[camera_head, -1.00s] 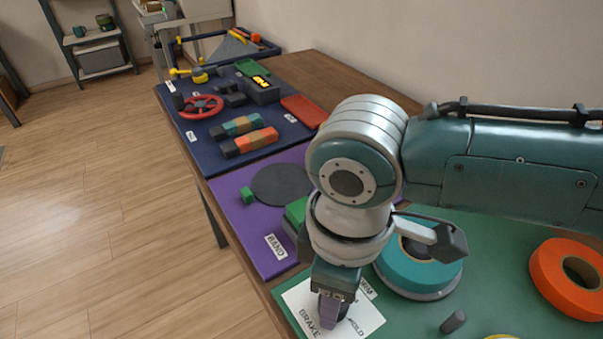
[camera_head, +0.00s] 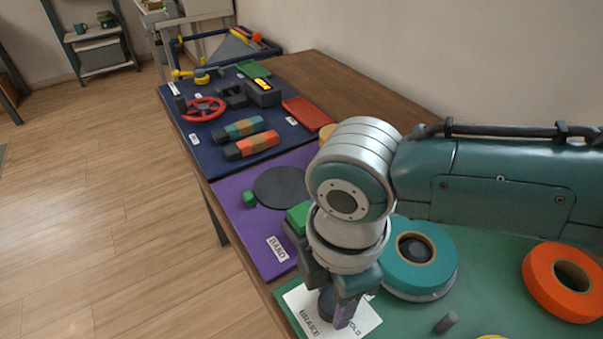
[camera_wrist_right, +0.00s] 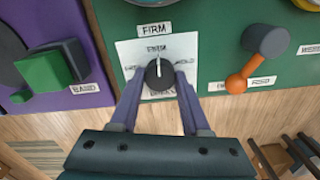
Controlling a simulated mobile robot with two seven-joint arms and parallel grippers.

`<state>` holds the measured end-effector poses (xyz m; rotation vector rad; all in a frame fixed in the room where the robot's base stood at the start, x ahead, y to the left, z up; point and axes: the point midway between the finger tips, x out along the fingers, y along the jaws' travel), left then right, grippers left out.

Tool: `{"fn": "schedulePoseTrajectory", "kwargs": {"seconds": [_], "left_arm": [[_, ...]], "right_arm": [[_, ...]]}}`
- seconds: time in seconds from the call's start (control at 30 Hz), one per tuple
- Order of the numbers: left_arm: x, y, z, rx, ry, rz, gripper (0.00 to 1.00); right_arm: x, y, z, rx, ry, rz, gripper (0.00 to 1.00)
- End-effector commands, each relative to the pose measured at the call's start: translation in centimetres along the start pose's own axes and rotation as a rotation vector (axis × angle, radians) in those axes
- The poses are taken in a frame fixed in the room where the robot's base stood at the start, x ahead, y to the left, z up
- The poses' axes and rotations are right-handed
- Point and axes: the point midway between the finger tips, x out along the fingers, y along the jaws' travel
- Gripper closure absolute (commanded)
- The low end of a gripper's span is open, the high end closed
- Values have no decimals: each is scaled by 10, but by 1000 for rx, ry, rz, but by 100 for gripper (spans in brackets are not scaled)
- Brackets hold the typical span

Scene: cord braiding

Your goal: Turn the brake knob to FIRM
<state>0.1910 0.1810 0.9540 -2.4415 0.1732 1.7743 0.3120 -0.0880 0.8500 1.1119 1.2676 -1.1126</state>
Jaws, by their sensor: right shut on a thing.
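The brake knob (camera_wrist_right: 158,74) is a small dark round knob on a white card (camera_head: 356,321) marked BRAKE, at the front edge of the green board. A white pointer line on it points up in the right wrist view, toward the top mark on the card and the FIRM label (camera_wrist_right: 154,31) beyond. My right gripper (camera_wrist_right: 158,82) points down over the card, its purple fingers on both sides of the knob and shut on it. In the head view my right gripper (camera_head: 337,306) partly hides the card. My left gripper is not in view.
A teal spool (camera_head: 430,258) stands right behind the card, and an orange ring (camera_head: 566,283) lies farther right. An orange lever with a grey end (camera_wrist_right: 250,65) is to the card's right in the wrist view. A green block (camera_wrist_right: 43,73) stands on the purple mat (camera_head: 232,205).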

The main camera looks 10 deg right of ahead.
Motion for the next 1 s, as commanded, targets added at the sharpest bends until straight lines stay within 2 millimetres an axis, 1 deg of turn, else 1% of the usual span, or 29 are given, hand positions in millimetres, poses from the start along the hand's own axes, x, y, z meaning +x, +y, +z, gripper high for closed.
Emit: {"fn": "schedulePoseTrajectory", "kwargs": {"seconds": [0.5, 0.53, 0.7, 0.8, 1.0], "left_arm": [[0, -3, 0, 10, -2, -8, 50], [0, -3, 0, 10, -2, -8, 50], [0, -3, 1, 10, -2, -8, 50], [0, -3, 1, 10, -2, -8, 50], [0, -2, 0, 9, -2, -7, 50]], "right_arm": [[0, 0, -1, -22, 3, 0, 100], [0, 0, -1, -22, 3, 0, 52], [0, 0, -1, -21, 2, 0, 33], [0, 0, -1, -21, 2, 0, 24], [0, 0, 0, -21, 1, 0, 24]]}}
